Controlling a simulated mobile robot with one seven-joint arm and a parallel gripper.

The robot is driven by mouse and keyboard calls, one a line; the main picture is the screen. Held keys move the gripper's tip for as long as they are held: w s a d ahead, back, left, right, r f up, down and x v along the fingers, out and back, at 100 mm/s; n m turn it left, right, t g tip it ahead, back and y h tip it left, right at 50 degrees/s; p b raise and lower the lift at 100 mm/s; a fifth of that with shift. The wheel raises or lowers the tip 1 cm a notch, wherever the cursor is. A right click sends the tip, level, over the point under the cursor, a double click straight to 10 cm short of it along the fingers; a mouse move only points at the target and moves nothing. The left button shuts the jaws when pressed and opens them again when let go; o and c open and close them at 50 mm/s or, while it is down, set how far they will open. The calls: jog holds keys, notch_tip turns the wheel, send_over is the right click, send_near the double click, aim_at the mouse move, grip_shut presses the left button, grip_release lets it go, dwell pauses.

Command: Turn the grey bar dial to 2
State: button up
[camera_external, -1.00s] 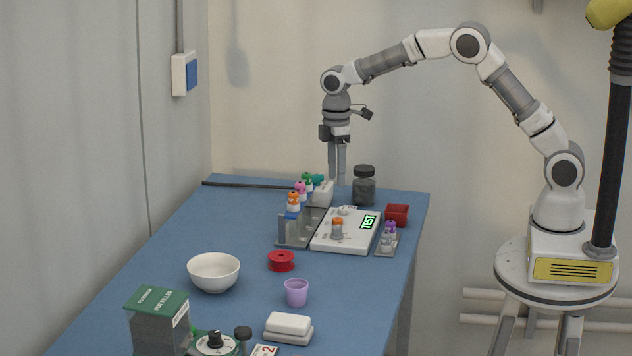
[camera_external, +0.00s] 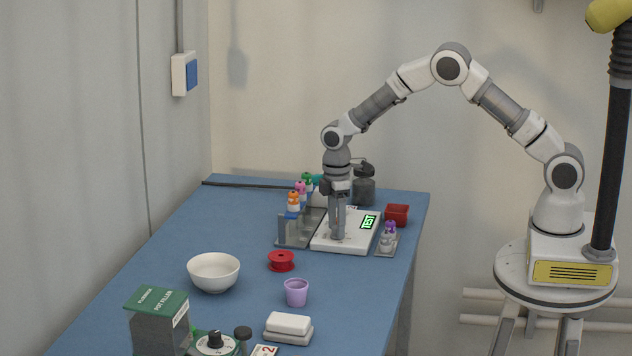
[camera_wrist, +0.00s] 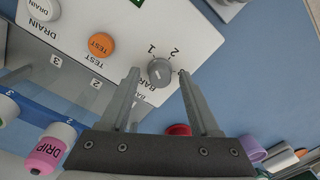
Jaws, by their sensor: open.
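The grey bar dial (camera_wrist: 160,72) is a round grey knob with a pale mark on top. It sits on the white control box (camera_external: 345,245), beside printed numbers 1 and 2 and a partly hidden BAR label. I cannot tell exactly where its mark points. My gripper (camera_wrist: 158,71) is open, with one finger on each side of the dial and small gaps showing. In the external view my gripper (camera_external: 337,237) is down at the box, pointing downward, and its fingers hide the dial.
An orange TEST button (camera_wrist: 101,45) and a pale DRAIN button (camera_wrist: 45,8) share the box. A rack (camera_external: 290,238) with capped bottles stands left of it. A red bin (camera_external: 397,215) and dark jar (camera_external: 364,192) are close by. A red spool (camera_external: 281,261) lies nearer the camera.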

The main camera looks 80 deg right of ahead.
jog(key=shift+c, duration=0.3)
grip_shut()
jog(key=shift+m, duration=0.4)
jog(key=m, duration=0.4)
jog(key=shift+m+b, duration=0.35)
jog(key=shift+m, duration=0.05)
jog(key=m, duration=0.6)
